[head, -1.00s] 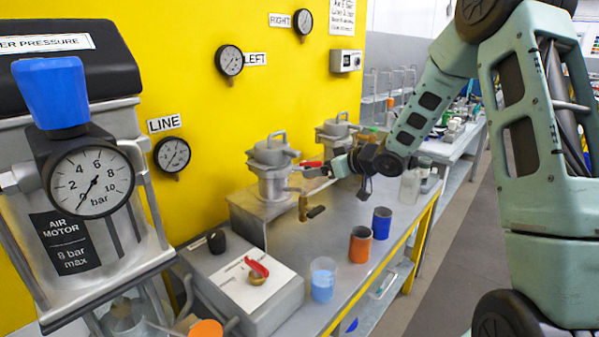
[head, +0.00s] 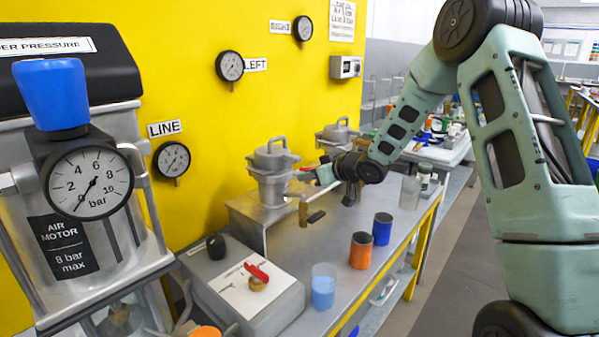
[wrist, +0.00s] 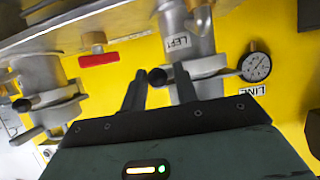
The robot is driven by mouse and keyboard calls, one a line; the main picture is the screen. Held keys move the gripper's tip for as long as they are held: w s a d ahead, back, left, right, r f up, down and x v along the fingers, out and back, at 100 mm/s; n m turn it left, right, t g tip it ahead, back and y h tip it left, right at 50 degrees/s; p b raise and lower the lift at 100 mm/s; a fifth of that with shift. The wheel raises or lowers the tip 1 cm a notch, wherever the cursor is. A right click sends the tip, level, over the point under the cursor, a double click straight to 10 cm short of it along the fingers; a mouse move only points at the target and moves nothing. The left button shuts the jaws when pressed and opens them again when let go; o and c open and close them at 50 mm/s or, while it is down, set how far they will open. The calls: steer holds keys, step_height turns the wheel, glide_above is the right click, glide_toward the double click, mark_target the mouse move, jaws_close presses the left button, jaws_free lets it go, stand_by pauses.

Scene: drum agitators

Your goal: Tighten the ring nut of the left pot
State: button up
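The left pot (head: 271,180) is a grey metal vessel with a top handle, standing on a raised metal shelf by the yellow wall. In the wrist view the left pot (wrist: 190,45) appears tilted, with a LEFT label. A ring (wrist: 200,78), apparently the ring nut, surrounds it and carries a black-knobbed handle (wrist: 157,77). My gripper (head: 318,176) is at the pot's right side. In the wrist view my gripper (wrist: 160,88) has its fingers spread, one on each side of the knob in the picture. I cannot tell whether they touch it.
A second pot (head: 338,135) stands farther along; a red-handled valve (wrist: 98,57) is between the pots. A brass valve (head: 305,214) hangs below the left pot. Orange (head: 360,250) and blue (head: 382,229) cups and a beaker (head: 323,287) stand on the bench.

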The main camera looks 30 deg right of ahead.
steer(key=shift+d+r, duration=0.1)
steer(key=shift+d, duration=0.15)
steer(key=shift+s+a+b, duration=0.35)
steer(key=shift+s+a, duration=0.3)
steer(key=shift+a, duration=0.05)
steer(key=shift+c, duration=0.7)
steer(key=shift+a, duration=0.15)
steer(key=shift+s+a+b, duration=0.4)
steer(key=shift+s+a, duration=0.25)
steer(key=shift+a, duration=0.35)
steer(key=shift+c, duration=0.2)
